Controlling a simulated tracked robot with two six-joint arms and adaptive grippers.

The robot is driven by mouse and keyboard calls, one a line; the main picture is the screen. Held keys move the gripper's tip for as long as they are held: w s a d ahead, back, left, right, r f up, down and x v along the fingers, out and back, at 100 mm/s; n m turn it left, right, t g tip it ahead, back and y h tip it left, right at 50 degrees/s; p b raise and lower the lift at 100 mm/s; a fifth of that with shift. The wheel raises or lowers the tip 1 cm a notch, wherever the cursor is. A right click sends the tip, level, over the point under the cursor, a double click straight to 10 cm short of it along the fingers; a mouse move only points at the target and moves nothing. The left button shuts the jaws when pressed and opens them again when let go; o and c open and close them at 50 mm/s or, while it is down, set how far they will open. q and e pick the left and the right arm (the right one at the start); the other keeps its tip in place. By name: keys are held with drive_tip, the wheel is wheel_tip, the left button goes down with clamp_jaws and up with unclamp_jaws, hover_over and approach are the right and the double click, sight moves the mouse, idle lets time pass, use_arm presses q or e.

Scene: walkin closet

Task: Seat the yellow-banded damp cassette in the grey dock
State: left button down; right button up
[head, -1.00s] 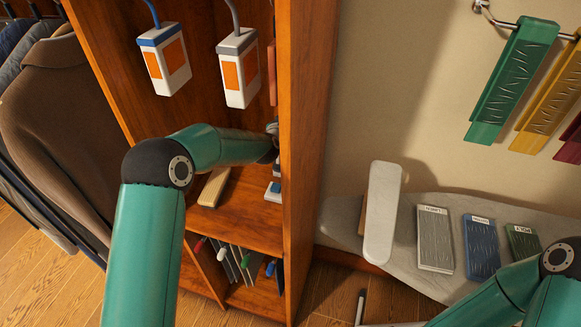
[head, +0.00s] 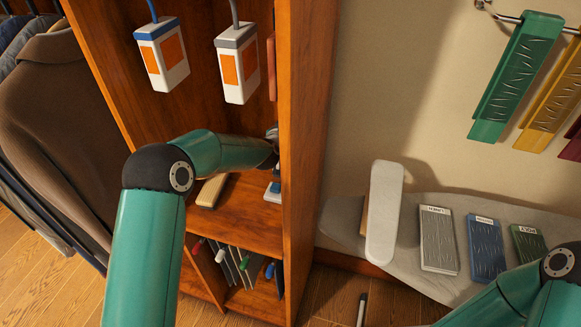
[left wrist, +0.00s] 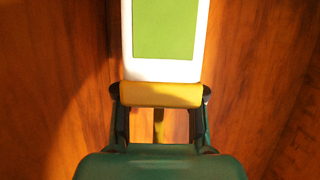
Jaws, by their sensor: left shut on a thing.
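The yellow-banded cassette (left wrist: 166,30) is white with a green panel and a yellow band at its near end. My left gripper (left wrist: 160,96) is shut on that band in the left wrist view. In the head view my left arm reaches into the wooden cabinet, and the gripper and cassette are hidden behind its upright panel. My right gripper is out of view.
A blue-topped unit (head: 162,58) hangs beside the grey-topped one. The upright panel (head: 303,150) stands close to my left wrist. A pale block (head: 212,190) and a partly hidden blue-and-white item (head: 273,188) are on the shelf. An ironing board (head: 340,222) stands right.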

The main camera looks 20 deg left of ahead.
use_arm(q)
drive_tip(key=shift+r, duration=0.1)
drive_tip(key=c, duration=0.6)
unclamp_jaws()
drive_tip(key=shift+s, duration=0.1)
drive_tip(key=v, duration=1.1)
drive_tip(key=shift+s, duration=0.4)
